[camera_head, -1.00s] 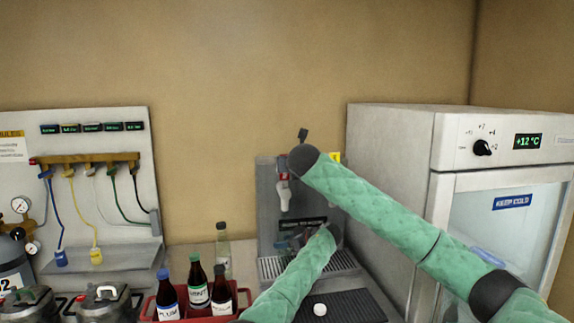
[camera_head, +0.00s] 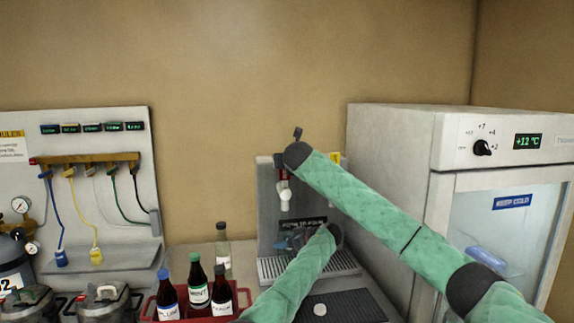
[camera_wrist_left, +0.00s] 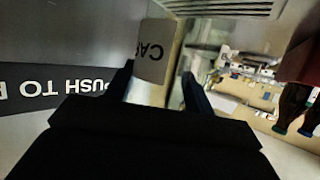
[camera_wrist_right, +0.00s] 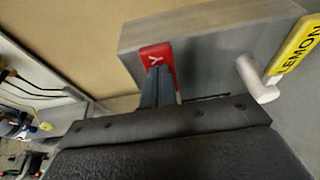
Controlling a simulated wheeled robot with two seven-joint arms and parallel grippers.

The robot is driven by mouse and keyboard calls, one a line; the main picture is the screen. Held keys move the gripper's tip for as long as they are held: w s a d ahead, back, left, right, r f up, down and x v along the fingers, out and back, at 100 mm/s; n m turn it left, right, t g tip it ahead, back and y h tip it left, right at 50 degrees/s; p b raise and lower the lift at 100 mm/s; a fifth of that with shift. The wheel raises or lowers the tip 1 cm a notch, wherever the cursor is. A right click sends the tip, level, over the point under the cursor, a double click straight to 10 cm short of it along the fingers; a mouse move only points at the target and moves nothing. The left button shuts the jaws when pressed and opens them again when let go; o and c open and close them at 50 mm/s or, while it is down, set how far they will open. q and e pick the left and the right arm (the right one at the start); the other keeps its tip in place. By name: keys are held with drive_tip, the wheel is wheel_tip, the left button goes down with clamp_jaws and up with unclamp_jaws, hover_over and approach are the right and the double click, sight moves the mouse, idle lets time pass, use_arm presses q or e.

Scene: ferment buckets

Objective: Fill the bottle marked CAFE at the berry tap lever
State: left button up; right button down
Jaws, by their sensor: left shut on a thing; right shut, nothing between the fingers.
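My left gripper (camera_wrist_left: 158,92) is shut on a pale-labelled bottle (camera_wrist_left: 155,55) reading "CA", upside down in the left wrist view. In the head view, the forearm hides most of it at the dispenser, in front of the "push to" panel (camera_head: 303,224). The berry tap lever (camera_wrist_right: 157,55) is red, with only a "Y" showing in the right wrist view. My right gripper (camera_wrist_right: 158,88) is shut and empty, its fingertips overlapping the red lever; contact is unclear. A white spout (camera_head: 284,201) hangs below the red part in the head view. Liquid in the bottle is not visible.
A yellow LEMON lever (camera_wrist_right: 296,48) is beside the berry one. A red crate (camera_head: 236,297) with dark bottles and a clear bottle (camera_head: 222,247) stand left of the dispenser. A white cap (camera_head: 320,309) lies on the dark mat (camera_head: 352,303). A cooler (camera_head: 393,150) stands at right.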

sight(284, 179)
drive_tip(key=w, duration=0.2)
drive_tip(key=w+a+r, duration=0.1)
drive_tip(key=w, duration=0.1)
drive_tip(key=shift+f, duration=0.15)
idle(7.5)
